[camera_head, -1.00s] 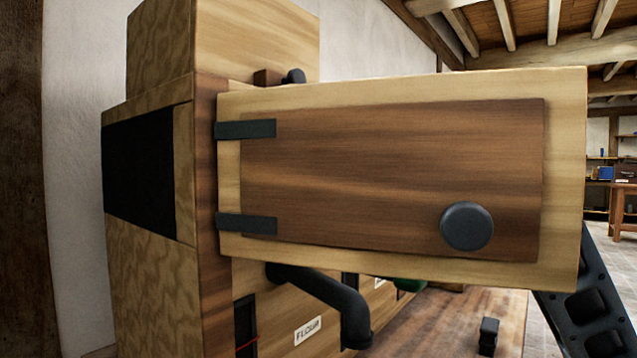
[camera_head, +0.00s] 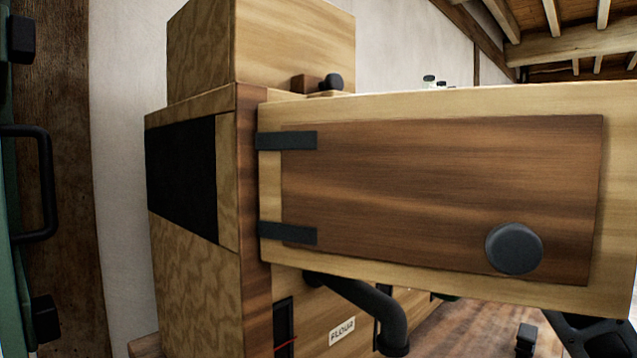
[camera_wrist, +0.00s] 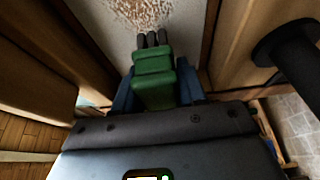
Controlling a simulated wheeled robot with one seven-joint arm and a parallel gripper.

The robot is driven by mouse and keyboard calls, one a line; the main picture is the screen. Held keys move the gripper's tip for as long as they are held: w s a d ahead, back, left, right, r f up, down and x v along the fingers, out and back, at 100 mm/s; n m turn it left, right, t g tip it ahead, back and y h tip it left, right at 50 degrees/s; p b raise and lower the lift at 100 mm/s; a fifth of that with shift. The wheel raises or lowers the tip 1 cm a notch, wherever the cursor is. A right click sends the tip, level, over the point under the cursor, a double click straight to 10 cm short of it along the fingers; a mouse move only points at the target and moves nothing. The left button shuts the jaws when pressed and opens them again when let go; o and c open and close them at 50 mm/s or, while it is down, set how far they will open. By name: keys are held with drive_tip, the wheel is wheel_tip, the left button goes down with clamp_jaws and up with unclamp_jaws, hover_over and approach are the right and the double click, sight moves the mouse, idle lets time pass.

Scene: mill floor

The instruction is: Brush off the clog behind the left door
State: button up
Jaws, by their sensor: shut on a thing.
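The wooden door (camera_head: 440,195) stands swung open in the head view, with two black hinges on its left edge and a round dark knob. It hides the space behind it. In the wrist view, my gripper (camera_wrist: 156,82) has blue fingers shut on a green brush (camera_wrist: 153,62) with dark tips pointing away from me. Beyond the tips is a pale surface with a brown speckled patch (camera_wrist: 140,12), which looks like the clog. The tips appear just short of the patch; I cannot tell whether they touch. My gripper is not visible in the head view.
The wooden cabinet (camera_head: 195,275) has a black panel on its side. A bent dark pipe (camera_head: 375,310) and a FLOUR label (camera_head: 342,331) sit below the door. A green panel with a black handle (camera_head: 45,185) stands at the far left. Wooden walls flank the brush closely.

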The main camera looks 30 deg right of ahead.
drive_tip(key=shift+w+a, duration=0.2)
drive_tip(key=shift+w, duration=0.35)
drive_tip(key=shift+w+a, duration=0.15)
drive_tip(key=shift+w, duration=0.4)
idle(0.6)
drive_tip(key=shift+d+b, duration=0.1)
drive_tip(key=shift+b, duration=0.3)
